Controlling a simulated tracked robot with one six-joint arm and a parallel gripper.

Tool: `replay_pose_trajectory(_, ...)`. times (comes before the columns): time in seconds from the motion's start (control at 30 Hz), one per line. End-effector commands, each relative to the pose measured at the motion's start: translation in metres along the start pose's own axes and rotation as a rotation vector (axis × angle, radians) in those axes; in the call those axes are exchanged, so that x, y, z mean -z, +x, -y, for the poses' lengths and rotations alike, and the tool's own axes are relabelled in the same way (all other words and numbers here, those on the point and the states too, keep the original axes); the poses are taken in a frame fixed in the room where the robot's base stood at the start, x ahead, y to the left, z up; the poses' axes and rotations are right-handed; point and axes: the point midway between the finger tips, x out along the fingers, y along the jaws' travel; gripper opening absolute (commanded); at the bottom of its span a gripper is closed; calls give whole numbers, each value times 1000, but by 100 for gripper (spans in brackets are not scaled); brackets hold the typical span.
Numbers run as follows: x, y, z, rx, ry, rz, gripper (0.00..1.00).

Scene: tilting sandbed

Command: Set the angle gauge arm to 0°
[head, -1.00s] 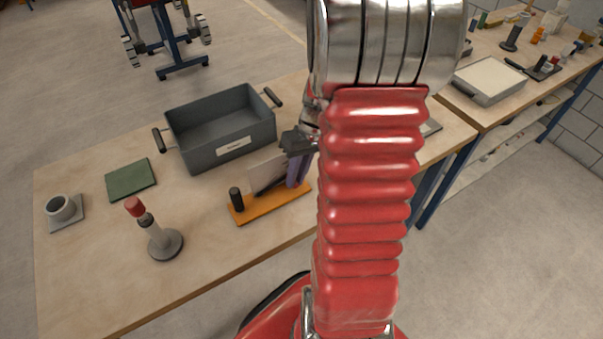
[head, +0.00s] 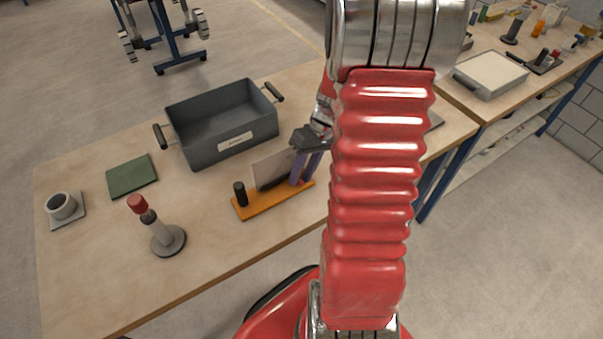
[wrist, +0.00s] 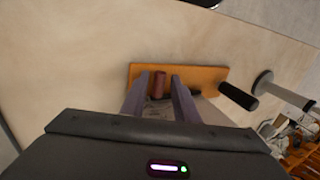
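The angle gauge appears as an orange base (head: 270,203) with an upright pale plate (head: 272,169) and a black upright grip (head: 239,193) at its left end. The orange base also shows in the wrist view (wrist: 205,76), with a black handle (wrist: 238,96) at its right. My gripper (head: 302,180) is at the base's right end. In the wrist view, its two purple-grey fingers (wrist: 160,80) are apart, with a reddish-brown post (wrist: 160,84) showing between them. I cannot tell whether they touch it. The gauge's scale and arm angle are not readable.
A grey bin (head: 220,125) stands behind the gauge. A red-topped stand (head: 160,232), a green pad (head: 131,176) and a grey cup-shaped holder (head: 62,206) are to the left. The wooden table (head: 110,270) is clear in front of the gauge.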

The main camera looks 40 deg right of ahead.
Motion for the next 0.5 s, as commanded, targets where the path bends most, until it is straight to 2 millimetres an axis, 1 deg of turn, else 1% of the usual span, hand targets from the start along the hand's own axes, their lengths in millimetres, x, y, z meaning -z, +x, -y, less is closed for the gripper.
replay_pose_trajectory(0.07,0,0,0,0,0,0,33)
replay_pose_trajectory(0.33,0,-1,1,0,-1,1,33)
replay_pose_trajectory(0.5,1,-10,0,-1,-2,-1,33)
